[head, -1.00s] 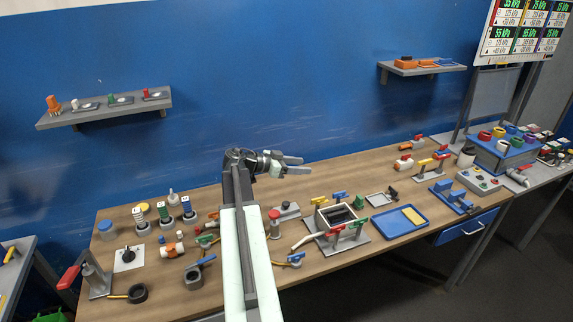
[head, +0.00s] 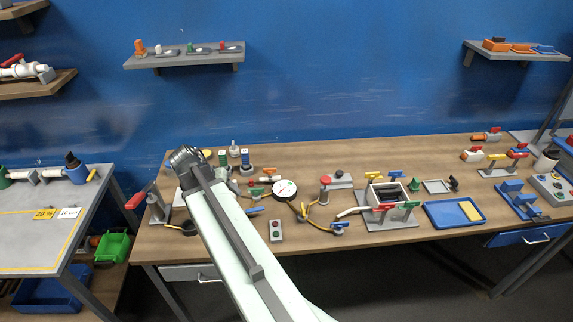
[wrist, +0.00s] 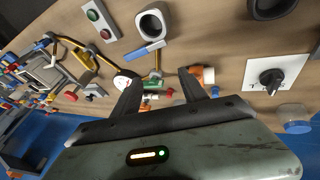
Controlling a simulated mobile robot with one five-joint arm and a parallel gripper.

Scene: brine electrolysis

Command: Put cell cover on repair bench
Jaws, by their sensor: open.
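No part is clearly marked as the cell cover. A flat grey rectangular frame (head: 437,187) lies right of the open grey cell box (head: 387,194), which has coloured clamp handles; I cannot tell whether the frame is the cover. My gripper (wrist: 160,88) is open and empty, above the wooden bench, in the wrist view. Small red, green and white parts show beyond its fingers, and an orange-and-white fitting (wrist: 204,75) is beside the right finger. My arm hides the fingers in the head view. I cannot tell which surface is the repair bench.
The long wooden bench (head: 330,245) is crowded along its back. A grey table (head: 30,240) with yellow markings stands at the left, mostly clear in front. A blue tray (head: 440,222) with a yellow pad lies right of the cell box. Wall shelves (head: 185,60) hang above.

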